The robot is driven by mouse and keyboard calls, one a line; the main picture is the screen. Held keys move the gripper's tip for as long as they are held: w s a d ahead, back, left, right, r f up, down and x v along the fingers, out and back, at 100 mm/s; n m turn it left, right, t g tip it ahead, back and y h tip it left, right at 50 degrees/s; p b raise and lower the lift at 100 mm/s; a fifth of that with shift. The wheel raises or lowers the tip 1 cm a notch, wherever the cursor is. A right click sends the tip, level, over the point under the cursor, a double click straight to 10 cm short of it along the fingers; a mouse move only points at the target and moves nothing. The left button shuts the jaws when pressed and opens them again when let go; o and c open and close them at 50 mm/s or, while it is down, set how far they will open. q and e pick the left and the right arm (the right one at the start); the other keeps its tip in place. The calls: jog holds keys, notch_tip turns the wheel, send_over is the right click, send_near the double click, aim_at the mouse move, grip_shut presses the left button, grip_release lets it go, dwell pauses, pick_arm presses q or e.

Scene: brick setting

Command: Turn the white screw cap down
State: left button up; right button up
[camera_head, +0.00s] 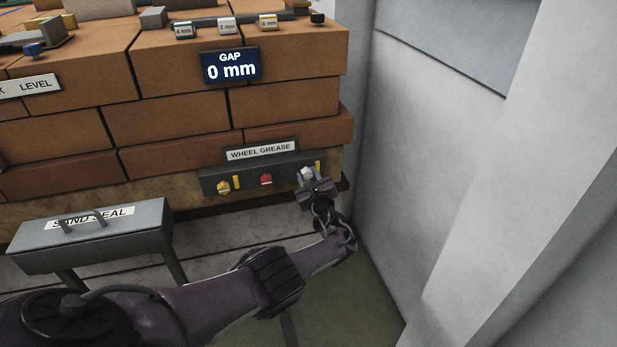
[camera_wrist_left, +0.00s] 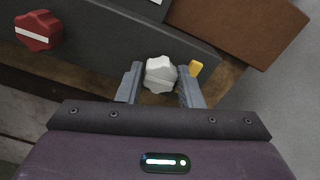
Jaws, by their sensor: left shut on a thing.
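The white screw cap (camera_head: 307,172) is the rightmost of three caps on the dark grey panel (camera_head: 209,187) under the WHEEL GREASE label (camera_head: 261,151). My left gripper (camera_head: 312,182) is at it, partly covering it in the head view. In the left wrist view the white cap (camera_wrist_left: 159,74) sits between the two fingers of my left gripper (camera_wrist_left: 160,84), which is shut on it. A yellow marker (camera_wrist_left: 196,68) is just right of the cap. My right gripper is not in view.
A red cap (camera_head: 266,180) and a yellow cap (camera_head: 223,187) sit left on the same panel. A grey SAND SEAL box (camera_head: 150,219) stands at the lower left, near my left arm. A pale wall (camera_head: 400,170) rises close on the right. Bricks stack above the panel.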

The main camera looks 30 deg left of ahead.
aim_at(308, 174)
pick_arm(q)
jog(key=shift+f, duration=0.1)
dwell(0.3)
jog(key=o, duration=0.9)
jog(key=shift+c, duration=0.2)
jog(key=shift+o, duration=0.5)
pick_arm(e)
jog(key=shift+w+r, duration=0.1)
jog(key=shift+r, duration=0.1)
pick_arm(q)
jog(key=p+v, duration=0.2)
jog(key=v, duration=0.1)
jog(key=shift+d+p, duration=0.1)
jog(key=shift+p, duration=0.3)
jog(key=shift+p+v, duration=1.25)
jog(key=shift+v, duration=1.05)
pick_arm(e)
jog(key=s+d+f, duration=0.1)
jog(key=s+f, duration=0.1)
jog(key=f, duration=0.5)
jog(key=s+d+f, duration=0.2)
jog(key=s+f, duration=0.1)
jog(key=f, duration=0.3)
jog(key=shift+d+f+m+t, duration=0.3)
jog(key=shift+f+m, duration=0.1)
pick_arm(q)
jog(key=shift+s, duration=0.1)
